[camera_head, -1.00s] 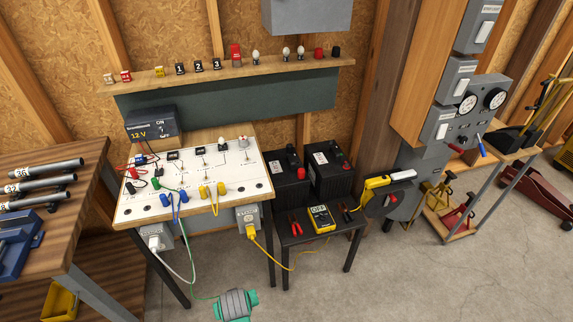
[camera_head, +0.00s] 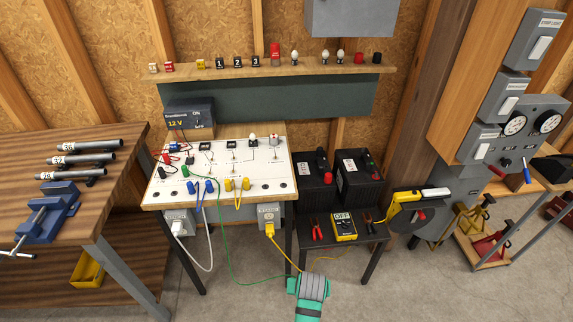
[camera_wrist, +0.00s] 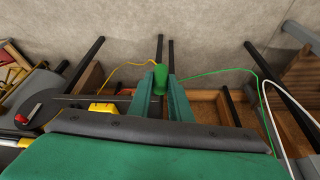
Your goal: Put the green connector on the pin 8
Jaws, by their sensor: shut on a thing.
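My gripper (camera_wrist: 161,76) is shut on the green connector (camera_wrist: 158,82), which shows between its two teal fingers in the wrist view. In the head view my gripper (camera_head: 308,284) is at the bottom, in front of the board, and the connector is not clearly seen there. A green wire (camera_head: 226,250) runs from the white board (camera_head: 268,186) down towards my gripper. The board carries green, blue and yellow plugs, small pins and switches. The pin numbers are too small to read, so I cannot tell which is pin 8. The held connector is well apart from the board.
A small black table (camera_head: 368,232) with batteries and a yellow meter (camera_head: 343,226) stands right of the board. A workbench (camera_head: 108,178) with a blue vise (camera_head: 52,212) stands left. White and yellow cables hang below the board. Concrete floor is open in front.

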